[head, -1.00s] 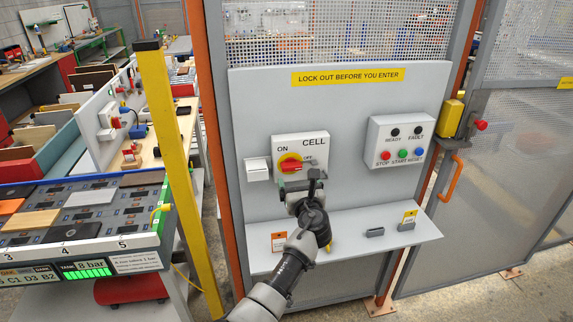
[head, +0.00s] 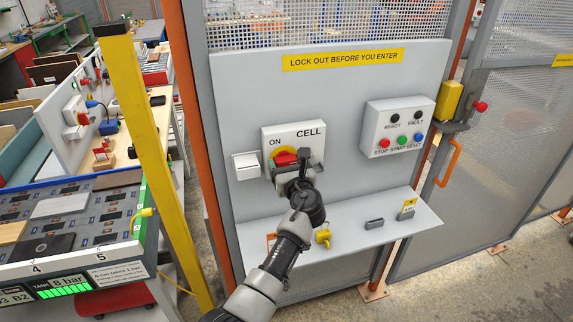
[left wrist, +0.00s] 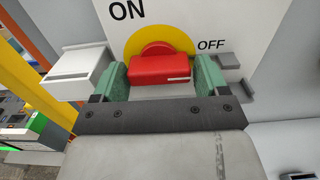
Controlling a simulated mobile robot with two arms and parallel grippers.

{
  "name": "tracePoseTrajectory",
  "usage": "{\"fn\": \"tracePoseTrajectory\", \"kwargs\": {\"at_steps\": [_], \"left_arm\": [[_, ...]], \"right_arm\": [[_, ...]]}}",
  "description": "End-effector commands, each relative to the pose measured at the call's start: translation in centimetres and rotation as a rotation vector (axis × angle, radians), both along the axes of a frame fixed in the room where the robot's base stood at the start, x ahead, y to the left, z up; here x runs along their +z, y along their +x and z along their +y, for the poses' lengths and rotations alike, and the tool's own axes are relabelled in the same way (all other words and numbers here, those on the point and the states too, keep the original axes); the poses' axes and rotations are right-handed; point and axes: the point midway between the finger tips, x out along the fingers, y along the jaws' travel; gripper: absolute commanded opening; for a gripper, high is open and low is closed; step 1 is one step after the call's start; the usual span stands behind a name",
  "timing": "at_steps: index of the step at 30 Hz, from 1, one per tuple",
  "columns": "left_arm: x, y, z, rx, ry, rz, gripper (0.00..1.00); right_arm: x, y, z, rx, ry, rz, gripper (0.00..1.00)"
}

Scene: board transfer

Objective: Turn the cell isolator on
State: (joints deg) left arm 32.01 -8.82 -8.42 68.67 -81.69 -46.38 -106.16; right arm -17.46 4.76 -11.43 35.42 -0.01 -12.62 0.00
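The cell isolator (head: 292,135) is a white box on the grey panel, marked ON at the left and OFF at the right. Its red handle (left wrist: 160,70) sits on a yellow disc (left wrist: 150,38); the handle lies level, its white mark at the right end, towards OFF. My left gripper (head: 297,163) is at the isolator's front, partly covering the handle in the head view. In the left wrist view its green-padded fingers (left wrist: 163,82) stand wide apart, one at each end of the handle, very close to it. Whether they touch it is unclear. My right gripper is not in view.
A white block (head: 247,166) sticks out just left of the isolator. A button box (head: 398,127) is to the right. A shelf (head: 365,225) below carries a yellow padlock-like item (head: 323,237) and a tagged holder (head: 407,208). A yellow post (head: 150,160) stands at the left.

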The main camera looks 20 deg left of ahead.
Motion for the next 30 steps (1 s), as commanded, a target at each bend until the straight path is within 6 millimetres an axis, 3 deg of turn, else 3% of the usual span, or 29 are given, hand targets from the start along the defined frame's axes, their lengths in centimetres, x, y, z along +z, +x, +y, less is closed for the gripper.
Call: {"fn": "tracePoseTrajectory", "kwargs": {"at_steps": [1, 6, 17, 30], "left_arm": [[0.0, 0.0, 0.0, 0.0, 0.0, 0.0, 0.66], [0.0, 0.0, 0.0, 0.0, 0.0, 0.0, 0.4], [-0.2, 0.0, 0.0, 0.001, -0.048, -0.034, 0.4], [-0.4, 0.1, -0.1, 0.0, -0.335, -0.227, 0.4]], "right_arm": [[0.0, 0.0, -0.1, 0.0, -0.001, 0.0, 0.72], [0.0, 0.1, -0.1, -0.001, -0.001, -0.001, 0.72], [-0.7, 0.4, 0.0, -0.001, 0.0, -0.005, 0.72], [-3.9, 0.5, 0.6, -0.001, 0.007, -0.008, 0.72]]}}
